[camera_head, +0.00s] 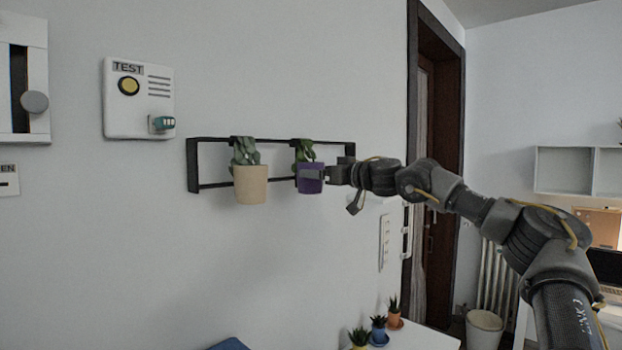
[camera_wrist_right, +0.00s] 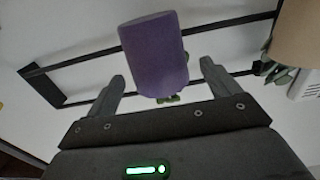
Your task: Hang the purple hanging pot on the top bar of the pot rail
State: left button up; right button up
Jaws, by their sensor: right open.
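The purple hanging pot (camera_head: 311,178) hangs at the black pot rail (camera_head: 193,166) on the wall, with its green plant reaching up to the top bar. It also shows in the right wrist view (camera_wrist_right: 153,52), between and beyond the fingertips. My right gripper (camera_head: 316,174) is at the pot, its fingers overlapping the pot in the head view. In the right wrist view the fingers (camera_wrist_right: 160,75) stand wide apart, with gaps on both sides of the pot. The hook itself is too small to make out. My left gripper is not in view.
A beige hanging pot (camera_head: 251,185) with a plant hangs on the rail left of the purple one. A white test box (camera_head: 139,98) is on the wall further left. Several small potted plants stand on a white surface (camera_head: 428,339) below. A dark door frame is at the right.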

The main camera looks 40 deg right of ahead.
jog(key=w+p, duration=0.3)
jog(key=w, duration=0.1)
jog(key=shift+w+r, duration=0.15)
jog(key=shift+w, duration=0.35)
jog(key=shift+s, duration=0.1)
jog(key=shift+c, duration=1)
jog(key=c, duration=1.1)
jog(key=shift+c, duration=0.2)
